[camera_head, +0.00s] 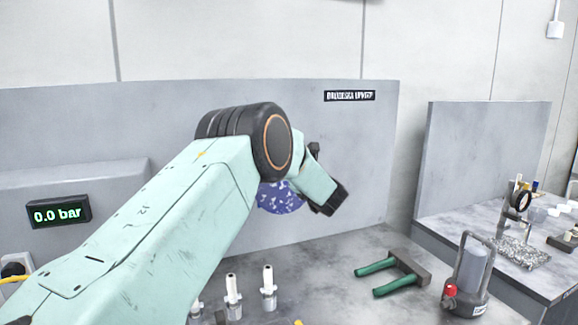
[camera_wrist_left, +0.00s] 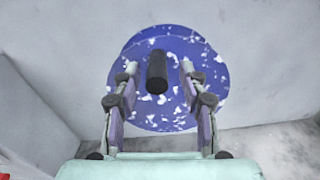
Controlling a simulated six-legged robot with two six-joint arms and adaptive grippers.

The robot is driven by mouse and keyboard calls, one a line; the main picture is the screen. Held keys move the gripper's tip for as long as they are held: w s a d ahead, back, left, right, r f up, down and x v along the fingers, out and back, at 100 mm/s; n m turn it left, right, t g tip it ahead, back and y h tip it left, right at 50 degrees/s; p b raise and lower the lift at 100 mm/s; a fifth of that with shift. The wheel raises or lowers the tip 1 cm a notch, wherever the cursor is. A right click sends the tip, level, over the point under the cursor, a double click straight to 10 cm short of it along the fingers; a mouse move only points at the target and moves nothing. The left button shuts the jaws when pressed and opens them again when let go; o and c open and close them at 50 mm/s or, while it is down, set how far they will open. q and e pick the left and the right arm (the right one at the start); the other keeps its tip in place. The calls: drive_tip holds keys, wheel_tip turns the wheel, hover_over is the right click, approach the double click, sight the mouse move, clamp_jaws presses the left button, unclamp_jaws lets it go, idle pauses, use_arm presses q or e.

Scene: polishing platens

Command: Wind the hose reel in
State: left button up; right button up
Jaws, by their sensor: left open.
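The hose reel shows as a blue disc with worn white patches (camera_wrist_left: 150,121) on the grey wall panel in the left wrist view. A black cylindrical handle (camera_wrist_left: 157,76) sticks out from it towards the camera. My left gripper (camera_wrist_left: 159,68) is open, with one finger on each side of the handle and visible gaps between. I cannot tell how far the fingertips are from the disc. In the head view, part of the blue disc (camera_head: 280,199) shows behind my left arm, which hides the rest and the handle. My right gripper is not in view.
A pressure display (camera_head: 58,212) reads 0.0 bar. On the bench stand several white-tipped fittings (camera_head: 268,288), a green-handled tool (camera_head: 392,272) and a grey canister with a red knob (camera_head: 472,275). A second bench (camera_head: 480,235) with small items is at the right.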

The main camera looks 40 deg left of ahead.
use_arm(q)
drive_tip(key=shift+w+a, duration=0.1)
drive_tip(key=shift+a, duration=0.15)
drive_tip(key=shift+s+d+r, duration=0.15)
drive_tip(key=shift+s+r, duration=0.1)
drive_tip(key=shift+r, duration=0.15)
drive_tip(key=shift+w+a+f, duration=0.3)
drive_tip(key=shift+w+f, duration=0.05)
drive_tip(key=c, duration=0.4)
drive_tip(key=shift+s+d+r, duration=0.1)
drive_tip(key=shift+s+r, duration=0.1)
clamp_jaws()
